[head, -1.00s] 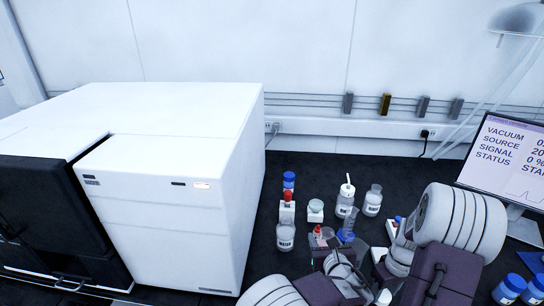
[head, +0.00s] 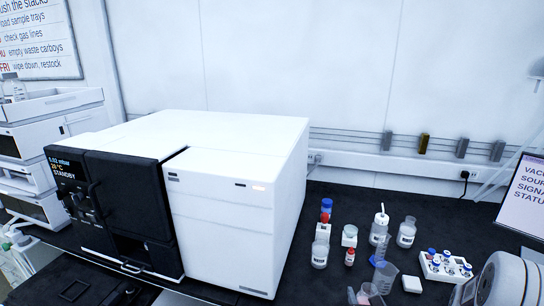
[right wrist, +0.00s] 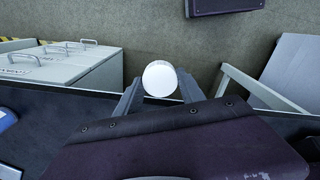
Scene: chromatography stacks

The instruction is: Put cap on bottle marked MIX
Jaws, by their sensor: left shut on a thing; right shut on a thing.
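In the right wrist view my right gripper (right wrist: 160,92) is shut on a white round thing (right wrist: 160,78), seen end-on. It looks like a cap, but its sides are hidden. Behind it are the floor and the bench's edge. In the head view a part of my arm shows at the lower right corner; I cannot make out my left gripper's fingers or what is between them. A labelled clear bottle (head: 320,253) and two more bottles, one with a white spout (head: 379,232) and one clear (head: 407,232), stand upright. I cannot read MIX on any label.
A large white instrument (head: 235,210) fills the bench's middle.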

